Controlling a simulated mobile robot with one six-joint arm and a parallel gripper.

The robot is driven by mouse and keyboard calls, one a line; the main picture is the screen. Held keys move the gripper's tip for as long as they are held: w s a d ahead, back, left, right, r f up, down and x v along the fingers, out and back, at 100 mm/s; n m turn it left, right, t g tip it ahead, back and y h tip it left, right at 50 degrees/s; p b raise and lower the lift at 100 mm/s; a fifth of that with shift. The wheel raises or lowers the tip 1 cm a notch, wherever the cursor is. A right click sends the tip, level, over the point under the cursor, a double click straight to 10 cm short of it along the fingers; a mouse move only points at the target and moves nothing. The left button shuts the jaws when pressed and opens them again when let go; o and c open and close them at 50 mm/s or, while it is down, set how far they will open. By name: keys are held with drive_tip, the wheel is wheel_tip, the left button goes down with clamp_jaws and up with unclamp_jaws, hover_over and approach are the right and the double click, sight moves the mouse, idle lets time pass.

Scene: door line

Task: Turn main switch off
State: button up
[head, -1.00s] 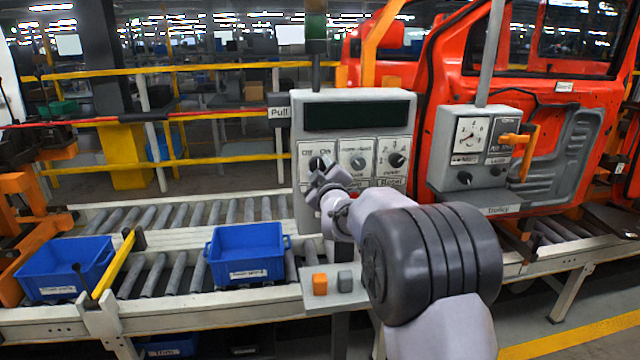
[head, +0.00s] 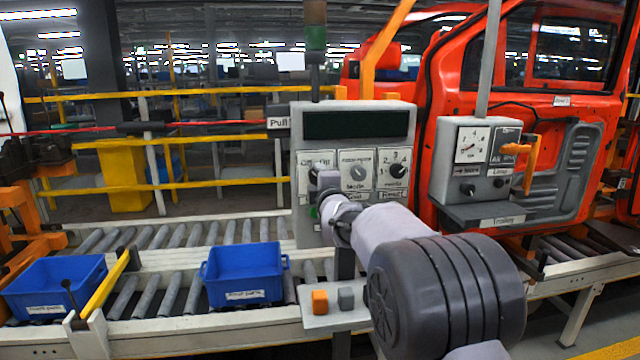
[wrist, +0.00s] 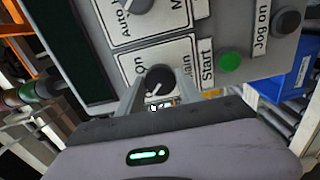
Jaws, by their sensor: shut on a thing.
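The main switch (wrist: 158,79) is a dark rotary knob on a white plate; "on" and part of "Main" are readable there in the wrist view. My gripper (wrist: 160,92) has one finger on each side of the knob and is shut on it. The knob carries a pale pointer mark, but its exact setting is hard to tell. In the head view my gripper (head: 324,181) is at the left plate of the grey control panel (head: 357,109), below the "Off" and "On" labels, and covers the knob.
A green Start button (wrist: 230,62) and a black Jog on button (wrist: 287,21) sit beside the switch. Other knobs (head: 357,172) are to its right. A second grey box (head: 477,160) stands further right, before the orange-red door. Blue bins (head: 245,274) are on the roller conveyor.

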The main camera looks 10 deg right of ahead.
idle(0.4)
drive_tip(key=o, duration=1.4)
drive_tip(key=shift+c, duration=0.2)
drive_tip(key=s, duration=1.7)
drive_tip(key=shift+s, duration=0.2)
